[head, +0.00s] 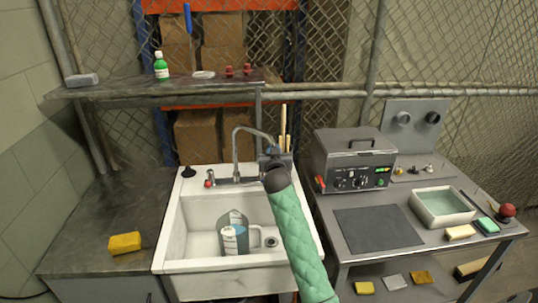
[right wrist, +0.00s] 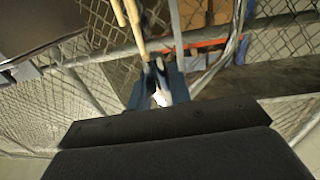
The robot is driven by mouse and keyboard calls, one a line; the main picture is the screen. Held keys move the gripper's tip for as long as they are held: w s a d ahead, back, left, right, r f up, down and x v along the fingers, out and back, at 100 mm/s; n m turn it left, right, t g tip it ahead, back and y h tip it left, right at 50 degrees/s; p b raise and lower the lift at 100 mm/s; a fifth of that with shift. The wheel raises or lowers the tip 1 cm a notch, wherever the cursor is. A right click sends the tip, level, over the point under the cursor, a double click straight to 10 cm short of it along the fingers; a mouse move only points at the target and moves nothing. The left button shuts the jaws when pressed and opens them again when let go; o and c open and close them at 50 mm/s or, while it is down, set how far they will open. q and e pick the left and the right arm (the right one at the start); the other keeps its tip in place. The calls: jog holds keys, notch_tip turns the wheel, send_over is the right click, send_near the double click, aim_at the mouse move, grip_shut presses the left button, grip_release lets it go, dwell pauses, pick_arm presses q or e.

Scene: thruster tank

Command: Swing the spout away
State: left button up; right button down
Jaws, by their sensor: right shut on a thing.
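The silver spout (head: 236,148) rises from the back rim of the white sink (head: 172,240). It arches to the right, and its outlet end meets my right gripper (head: 273,153). In the right wrist view, my right gripper (right wrist: 160,95) is shut on a pale, shiny piece, the spout's end. The fingers hide most of it. My right arm, in a green quilted sleeve, reaches over the right part of the basin. My left gripper is not in view.
A jug (head: 236,239) with blue liquid stands in the basin, left of the drain. A black plunger-like knob (head: 188,171) sits at the sink's back left corner. A grey control unit (head: 352,160) stands close on the right. A yellow sponge (head: 125,243) lies on the left counter.

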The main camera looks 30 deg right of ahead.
jog(key=shift+w+d, duration=0.1)
jog(key=shift+d, duration=0.15)
jog(key=c, duration=1.3)
grip_release()
jog(key=shift+c, duration=0.2)
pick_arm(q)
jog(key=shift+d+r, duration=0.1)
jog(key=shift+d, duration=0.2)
